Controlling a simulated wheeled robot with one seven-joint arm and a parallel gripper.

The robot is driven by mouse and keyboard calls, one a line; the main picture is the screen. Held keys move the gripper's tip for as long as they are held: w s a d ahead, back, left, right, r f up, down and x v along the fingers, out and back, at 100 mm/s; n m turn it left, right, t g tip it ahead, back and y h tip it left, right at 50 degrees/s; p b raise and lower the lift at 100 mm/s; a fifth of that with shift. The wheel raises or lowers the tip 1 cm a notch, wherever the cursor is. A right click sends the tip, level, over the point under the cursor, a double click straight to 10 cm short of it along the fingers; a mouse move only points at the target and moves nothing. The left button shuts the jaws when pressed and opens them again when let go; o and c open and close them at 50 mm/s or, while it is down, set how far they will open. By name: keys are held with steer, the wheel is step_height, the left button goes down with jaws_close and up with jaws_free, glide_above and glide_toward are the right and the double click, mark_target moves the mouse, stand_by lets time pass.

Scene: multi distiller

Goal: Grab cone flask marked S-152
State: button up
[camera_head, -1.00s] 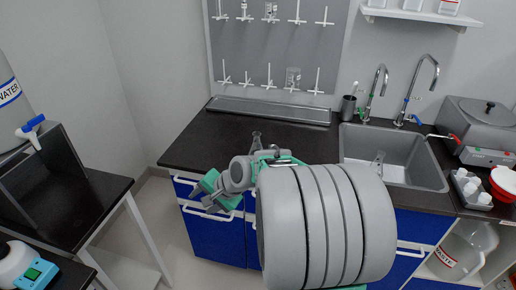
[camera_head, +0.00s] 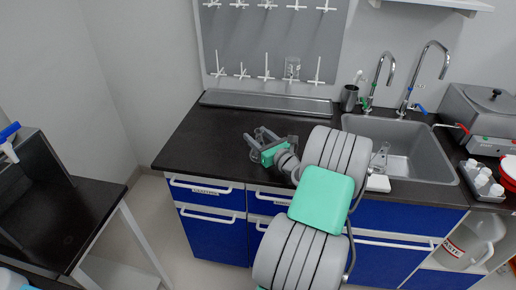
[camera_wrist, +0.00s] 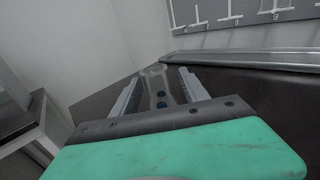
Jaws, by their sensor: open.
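A clear conical flask (camera_wrist: 154,72) shows in the wrist view, on the dark countertop between the two fingers of my gripper (camera_wrist: 159,76). No marking on it can be read. The fingers are apart, one on each side of the flask, with gaps visible. I cannot tell how far along the fingers the flask sits. In the head view my gripper (camera_head: 255,134) is low over the left part of the counter, pointing toward the back left. The flask is hard to make out there, among the fingers.
The black countertop (camera_head: 212,140) is clear around my gripper. A metal tray (camera_head: 265,103) runs along the wall below a pegboard (camera_head: 270,45), which holds a glass vessel (camera_head: 292,68). A sink (camera_head: 405,150) with taps lies right. A side table (camera_head: 65,225) stands left, across a gap.

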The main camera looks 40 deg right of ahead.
steer(key=shift+w+d, duration=0.1)
steer(key=shift+w, duration=0.9)
jaws_close()
